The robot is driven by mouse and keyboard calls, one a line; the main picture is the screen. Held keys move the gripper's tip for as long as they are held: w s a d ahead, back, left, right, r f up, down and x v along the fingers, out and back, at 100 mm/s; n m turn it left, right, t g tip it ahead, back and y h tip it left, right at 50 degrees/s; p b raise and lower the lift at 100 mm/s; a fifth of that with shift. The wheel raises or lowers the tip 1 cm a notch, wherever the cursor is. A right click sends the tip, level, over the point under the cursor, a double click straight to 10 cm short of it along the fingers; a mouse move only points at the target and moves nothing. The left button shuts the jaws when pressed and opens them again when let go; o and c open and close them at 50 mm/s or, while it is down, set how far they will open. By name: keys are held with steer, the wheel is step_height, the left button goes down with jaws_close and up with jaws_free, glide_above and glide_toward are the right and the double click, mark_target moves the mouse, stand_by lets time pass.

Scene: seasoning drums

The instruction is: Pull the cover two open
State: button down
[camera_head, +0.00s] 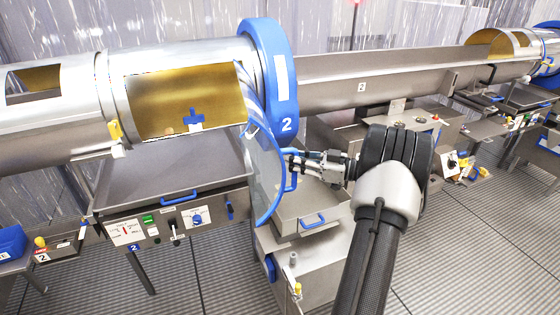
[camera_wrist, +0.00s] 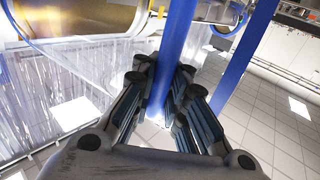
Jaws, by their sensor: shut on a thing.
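Cover two (camera_head: 263,175) is a clear panel with a blue rim. It hangs out in front of the blue ring (camera_head: 283,85) marked 2, at the right end of a steel drum (camera_head: 75,95), at an angle to it. My gripper (camera_head: 293,161) is at the cover's right side, shut on its blue handle (camera_head: 293,182). In the wrist view, the handle (camera_wrist: 176,45) passes between the fingers of my gripper (camera_wrist: 163,95). Another blue strip (camera_wrist: 245,60) runs to the right of it. The drum's side opening (camera_head: 180,100) shows a yellow inside and a blue cross-shaped part.
A long steel trough (camera_head: 385,75) marked 2 runs right from the ring to another drum (camera_head: 505,43). A control panel (camera_head: 170,220) stands below the drum. A steel box with a blue handle (camera_head: 313,221) is below my gripper. Open grated floor (camera_head: 480,240) lies at the right.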

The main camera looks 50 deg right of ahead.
steer(key=shift+s+f, duration=0.15)
steer(key=c, duration=2.2)
jaws_free()
steer(key=o, duration=0.4)
steer(key=shift+s+a, duration=0.1)
steer(key=shift+s, duration=0.1)
steer(key=shift+o, duration=1.1)
steer(key=shift+w, duration=0.1)
steer(key=v, duration=1.2)
